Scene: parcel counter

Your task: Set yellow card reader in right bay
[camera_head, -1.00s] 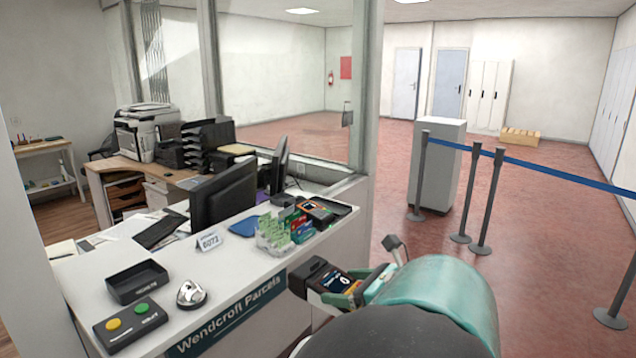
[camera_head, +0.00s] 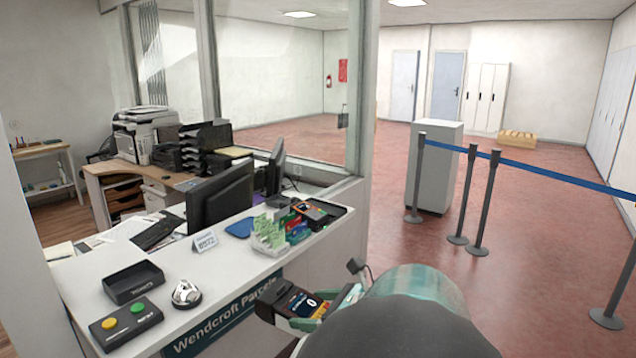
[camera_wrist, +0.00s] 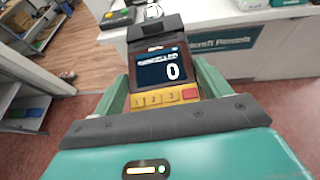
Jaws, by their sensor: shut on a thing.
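My gripper (camera_head: 318,308) is shut on the yellow card reader (camera_head: 303,302), in front of the counter and below its top. In the wrist view the reader (camera_wrist: 163,70) sits between the two green fingers, its screen showing 0, with yellow keys and a dark top end. A black two-bay dock (camera_head: 341,213) lies at the far right end of the counter (camera_head: 232,290). An orange-edged reader (camera_head: 309,210) is in its left part. Its right bay looks empty, though it is small in view. The reader is apart from the dock.
A card rack (camera_head: 268,236) with green and red cards stands just left of the dock. A monitor (camera_head: 222,195), a number sign (camera_head: 205,242), a bell (camera_head: 186,293), a black tray (camera_head: 133,283) and a button box (camera_head: 126,325) are further left.

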